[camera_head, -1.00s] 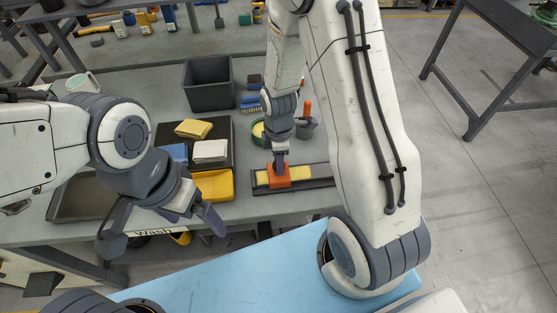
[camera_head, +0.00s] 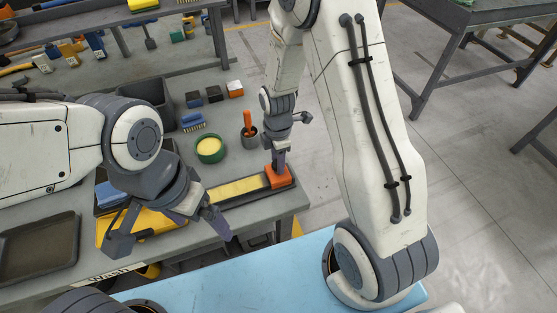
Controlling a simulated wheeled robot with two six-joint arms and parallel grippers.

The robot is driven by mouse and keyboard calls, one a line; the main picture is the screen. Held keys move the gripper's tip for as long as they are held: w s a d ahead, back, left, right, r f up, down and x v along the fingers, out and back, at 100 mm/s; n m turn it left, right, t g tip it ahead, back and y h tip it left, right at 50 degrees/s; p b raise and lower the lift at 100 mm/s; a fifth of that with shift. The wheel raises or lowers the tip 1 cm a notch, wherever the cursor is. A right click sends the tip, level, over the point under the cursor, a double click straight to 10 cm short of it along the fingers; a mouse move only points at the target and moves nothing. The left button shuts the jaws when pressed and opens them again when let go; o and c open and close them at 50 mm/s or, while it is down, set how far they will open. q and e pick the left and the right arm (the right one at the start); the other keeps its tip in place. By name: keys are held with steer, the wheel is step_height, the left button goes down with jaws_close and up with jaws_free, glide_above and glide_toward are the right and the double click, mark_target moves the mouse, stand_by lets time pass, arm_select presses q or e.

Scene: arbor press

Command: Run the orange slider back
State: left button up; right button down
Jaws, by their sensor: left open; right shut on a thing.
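The orange slider (camera_head: 278,177) sits in a dark, narrow track (camera_head: 222,200) near its right end. A yellow strip (camera_head: 238,189) shows in the track to the left of the slider. My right gripper (camera_head: 279,162) reaches down from above and is shut on the slider's top; its fingertips are partly hidden. My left gripper (camera_head: 217,222) is open and empty at the bench's front edge, left of and nearer than the slider, apart from it.
A green round tin (camera_head: 209,150) and a grey pot (camera_head: 248,134) with an orange handle stand behind the track. A yellow tray (camera_head: 120,226) and a dark tray (camera_head: 38,250) lie to the left. Several small blocks and brushes lie farther back.

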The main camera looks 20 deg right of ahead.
steer(key=shift+w+d+r, duration=0.1)
steer(key=shift+w+d, duration=0.05)
steer(key=c, duration=0.8)
jaws_free()
steer(key=o, duration=0.4)
steer(key=shift+d, duration=0.2)
steer(key=shift+o, duration=0.2)
steer(key=shift+a, duration=0.2)
step_height(320, 180, up, 10)
steer(key=b, duration=0.1)
steer(key=shift+r+b, duration=0.2)
steer(key=shift+b, duration=0.15)
